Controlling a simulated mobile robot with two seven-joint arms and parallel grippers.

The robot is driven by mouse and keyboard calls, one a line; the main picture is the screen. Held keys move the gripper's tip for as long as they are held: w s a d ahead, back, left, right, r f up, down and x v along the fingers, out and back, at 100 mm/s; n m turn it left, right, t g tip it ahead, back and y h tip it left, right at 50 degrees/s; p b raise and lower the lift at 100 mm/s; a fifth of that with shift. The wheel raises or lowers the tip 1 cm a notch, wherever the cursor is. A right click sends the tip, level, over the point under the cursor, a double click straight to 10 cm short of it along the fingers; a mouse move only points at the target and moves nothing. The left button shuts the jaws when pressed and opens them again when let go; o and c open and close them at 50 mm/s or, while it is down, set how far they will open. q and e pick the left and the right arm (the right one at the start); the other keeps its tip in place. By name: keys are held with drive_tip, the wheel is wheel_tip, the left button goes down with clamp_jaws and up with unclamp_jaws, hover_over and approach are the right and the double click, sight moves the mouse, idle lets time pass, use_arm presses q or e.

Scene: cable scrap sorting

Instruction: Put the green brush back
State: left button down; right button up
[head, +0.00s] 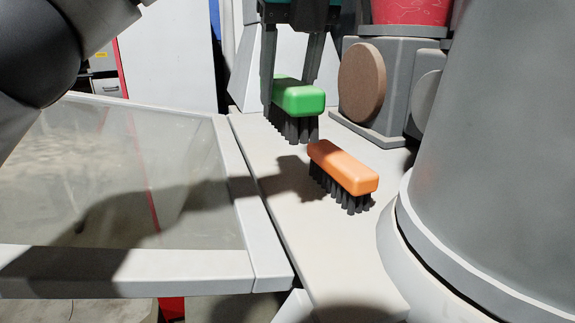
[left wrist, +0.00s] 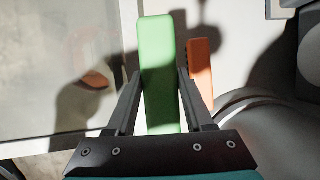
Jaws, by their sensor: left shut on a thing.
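The green brush (head: 300,98), with dark bristles pointing down, is held between the fingers of my left gripper (head: 289,93) in the head view. Its shadow falls on the pale ledge (head: 325,268), and it appears to hang a little above it; the exact gap is hard to tell. In the left wrist view the green brush (left wrist: 158,70) runs lengthwise between the two fingers of my left gripper (left wrist: 160,78). An orange brush (head: 345,168) lies bristles down on the ledge, nearer and to the right; it also shows in the left wrist view (left wrist: 201,70). My right gripper is out of view.
A pale-framed clear panel (head: 130,170) borders the ledge on the left. Behind, a grey machine with a brown disc (head: 361,84) stands under a red container (head: 410,12). The ledge in front of the orange brush is bare.

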sight(287, 130)
use_arm(q)
wheel_tip(287, 130, down, 6)
drive_tip(key=shift+f, duration=0.2)
drive_tip(key=shift+f+p, duration=0.45)
drive_tip(key=shift+f, duration=1.85)
drive_tip(key=c, duration=0.8)
unclamp_jaws()
drive_tip(key=shift+f, duration=0.15)
drive_tip(key=o, duration=0.5)
